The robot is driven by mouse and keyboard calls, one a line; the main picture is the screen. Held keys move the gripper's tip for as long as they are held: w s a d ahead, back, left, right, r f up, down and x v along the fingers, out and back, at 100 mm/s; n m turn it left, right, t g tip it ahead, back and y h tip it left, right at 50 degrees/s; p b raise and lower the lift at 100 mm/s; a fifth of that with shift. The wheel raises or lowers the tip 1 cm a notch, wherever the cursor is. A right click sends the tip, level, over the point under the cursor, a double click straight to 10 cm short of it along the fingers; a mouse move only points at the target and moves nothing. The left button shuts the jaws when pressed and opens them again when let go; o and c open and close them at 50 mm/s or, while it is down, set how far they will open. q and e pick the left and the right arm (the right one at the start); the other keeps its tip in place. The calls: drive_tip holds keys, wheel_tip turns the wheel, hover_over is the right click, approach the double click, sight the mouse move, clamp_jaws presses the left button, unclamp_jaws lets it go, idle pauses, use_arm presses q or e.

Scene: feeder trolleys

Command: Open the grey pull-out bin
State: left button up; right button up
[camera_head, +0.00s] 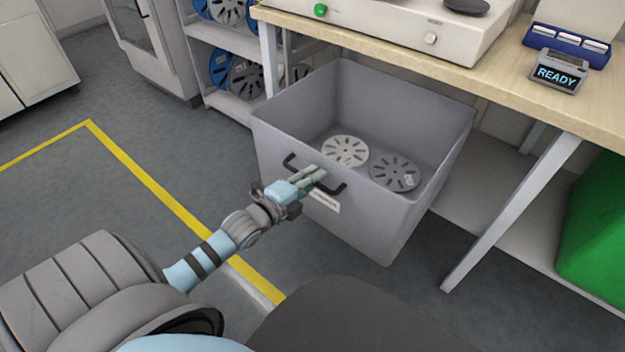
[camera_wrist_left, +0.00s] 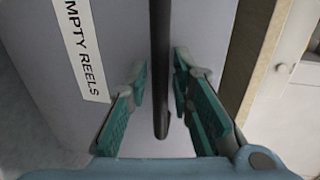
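The grey pull-out bin (camera_head: 275,150) stands out in front of the workbench, with its open top showing two reels inside, one white (camera_head: 345,151) and one grey (camera_head: 394,173). Its black bar handle (camera_head: 331,187) is on the front wall, above a white label; the wrist view reads "EMPTY REELS" on the label (camera_wrist_left: 82,45). My left gripper (camera_head: 316,177) is at the handle. In the left wrist view, its green-padded fingers (camera_wrist_left: 160,85) are apart on either side of the black handle (camera_wrist_left: 160,60), with a gap on each side. My right gripper is not in view.
The wooden workbench (camera_head: 540,95) holds a white machine (camera_head: 400,25) and a small "READY" display (camera_head: 557,72). Its slanted leg (camera_head: 510,215) and a green container (camera_head: 597,215) are at right. Shelves of reels (camera_head: 232,104) stand behind. Floor at left is clear, with yellow lines.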

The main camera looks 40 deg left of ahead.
use_arm(q)
drive_tip(key=shift+o, duration=0.2)
drive_tip(key=v, duration=1.1)
drive_tip(key=shift+s+r, duration=0.1)
drive_tip(key=shift+s, duration=0.4)
